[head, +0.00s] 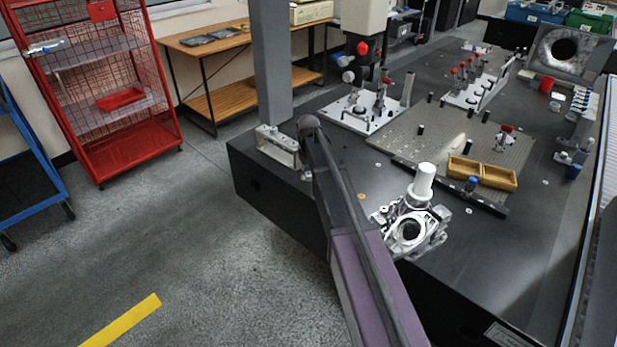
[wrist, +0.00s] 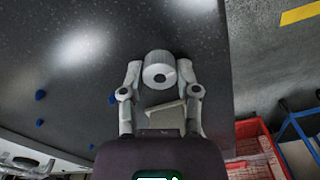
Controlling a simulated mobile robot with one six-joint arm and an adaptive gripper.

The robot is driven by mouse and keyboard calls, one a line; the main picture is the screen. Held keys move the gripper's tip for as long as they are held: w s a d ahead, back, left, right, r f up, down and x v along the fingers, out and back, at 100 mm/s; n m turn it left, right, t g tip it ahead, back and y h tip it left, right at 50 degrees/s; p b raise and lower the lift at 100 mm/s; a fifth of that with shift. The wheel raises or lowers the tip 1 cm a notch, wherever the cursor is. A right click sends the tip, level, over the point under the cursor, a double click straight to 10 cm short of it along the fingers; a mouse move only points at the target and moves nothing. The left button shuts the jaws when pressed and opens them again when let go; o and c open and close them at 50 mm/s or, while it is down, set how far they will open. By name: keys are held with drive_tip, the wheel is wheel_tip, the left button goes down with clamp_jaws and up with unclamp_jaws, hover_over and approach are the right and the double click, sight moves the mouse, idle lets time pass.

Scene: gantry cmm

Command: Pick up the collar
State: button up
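The collar (wrist: 159,75) is a short grey cylinder with a dark bore. In the wrist view its bored end faces the camera. My gripper (wrist: 160,68) has one grey finger on each side of it, and the fingertips appear closed on its sides. The collar shows in front of the dark table, with no clear contact with the surface. A light grey angular piece shows below it between the fingers; I cannot tell what it is. In the head view I cannot make out the gripper or the collar clearly.
A yellow tray (head: 483,174) and fixtures stand farther back. A red wire cart (head: 122,100) stands left, with open floor between.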

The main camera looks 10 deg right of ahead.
sight(308, 174)
drive_tip(key=shift+r, duration=0.15)
idle(0.4)
wheel_tip(308, 174, up, 3)
drive_tip(key=p, duration=0.3)
drive_tip(key=shift+r+p, duration=0.2)
drive_tip(key=shift+p, duration=0.2)
drive_tip(key=s, duration=0.5)
drive_tip(key=s+r, duration=0.1)
drive_tip(key=s, duration=0.4)
drive_tip(key=s+p, duration=0.1)
drive_tip(key=s, duration=0.5)
drive_tip(key=shift+r, duration=0.15)
drive_tip(key=shift+s, duration=0.15)
